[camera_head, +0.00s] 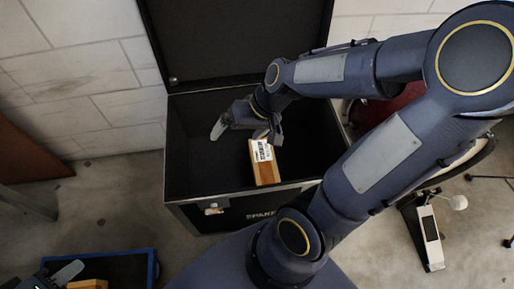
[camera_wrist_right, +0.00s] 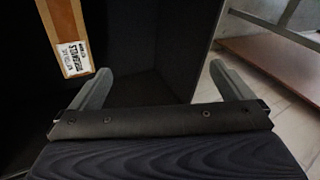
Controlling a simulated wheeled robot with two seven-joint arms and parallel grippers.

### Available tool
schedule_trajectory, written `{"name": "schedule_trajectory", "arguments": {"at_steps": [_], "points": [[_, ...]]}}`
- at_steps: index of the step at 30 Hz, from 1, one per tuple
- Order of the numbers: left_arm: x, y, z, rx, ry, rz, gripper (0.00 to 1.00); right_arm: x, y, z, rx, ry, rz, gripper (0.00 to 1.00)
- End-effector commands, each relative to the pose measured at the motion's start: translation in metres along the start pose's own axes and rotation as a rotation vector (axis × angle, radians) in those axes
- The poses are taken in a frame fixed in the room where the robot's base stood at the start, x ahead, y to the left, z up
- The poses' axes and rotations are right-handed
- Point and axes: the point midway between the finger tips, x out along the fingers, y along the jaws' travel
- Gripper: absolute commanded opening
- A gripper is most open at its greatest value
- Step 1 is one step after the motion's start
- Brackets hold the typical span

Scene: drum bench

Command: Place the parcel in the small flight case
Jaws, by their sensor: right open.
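The flight case (camera_head: 184,192) is black and stands on the floor with its lid (camera_head: 235,40) open. A brown parcel (camera_head: 266,172) with a white printed label is inside the case, near its front wall. Whether it rests on the case floor cannot be told. My right gripper (camera_head: 246,131) is over the case opening, open and empty, with the parcel just beside it. In the right wrist view the parcel (camera_wrist_right: 66,30) is at upper left, outside the open fingers (camera_wrist_right: 163,80). My left gripper (camera_head: 40,277) is at the bottom left, with its fingers apart.
A blue-rimmed tray (camera_head: 152,268) at lower left holds a light brown block (camera_head: 88,284), partly cut off. A drum pedal (camera_head: 430,232) stands right of the case. A brown board (camera_head: 30,155) is at the left. A white block wall is behind.

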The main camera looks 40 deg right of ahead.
Motion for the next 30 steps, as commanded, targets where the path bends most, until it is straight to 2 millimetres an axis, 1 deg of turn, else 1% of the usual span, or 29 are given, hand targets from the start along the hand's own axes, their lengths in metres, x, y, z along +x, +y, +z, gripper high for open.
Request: {"name": "schedule_trajectory", "arguments": {"at_steps": [1,3,6,9,12,16,25,28,30], "points": [[0.0,0.0,0.0,0.0,0.0,0.0,0.36,-0.021,-0.012,0.011,-0.042,0.035,-0.024,1.0],[0.0,0.0,0.0,0.0,0.0,0.0,0.36,-0.043,-0.022,0.03,-0.096,0.063,-0.036,1.0],[0.0,0.0,0.0,0.0,0.0,0.0,0.36,-0.064,-0.029,0.056,-0.161,0.102,-0.03,1.0],[0.0,0.0,0.0,0.0,0.0,0.0,0.36,-0.076,-0.03,0.074,-0.205,0.135,-0.009,1.0],[0.0,0.0,0.0,0.0,0.0,0.0,0.36,-0.082,-0.029,0.086,-0.228,0.155,0.008,1.0],[0.0,0.0,0.0,0.0,0.0,0.0,0.36,-0.084,-0.028,0.091,-0.239,0.163,0.02,1.0],[-0.002,0.001,-0.001,0.0,0.0,0.0,0.36,-0.086,-0.029,0.09,-0.239,0.163,0.019,1.0],[-0.012,0.005,-0.006,0.0,0.0,0.0,0.36,-0.096,-0.035,0.088,-0.239,0.163,0.018,1.0],[-0.024,0.011,-0.012,0.0,0.0,0.0,0.36,-0.109,-0.042,0.086,-0.238,0.164,0.018,1.0]]}}
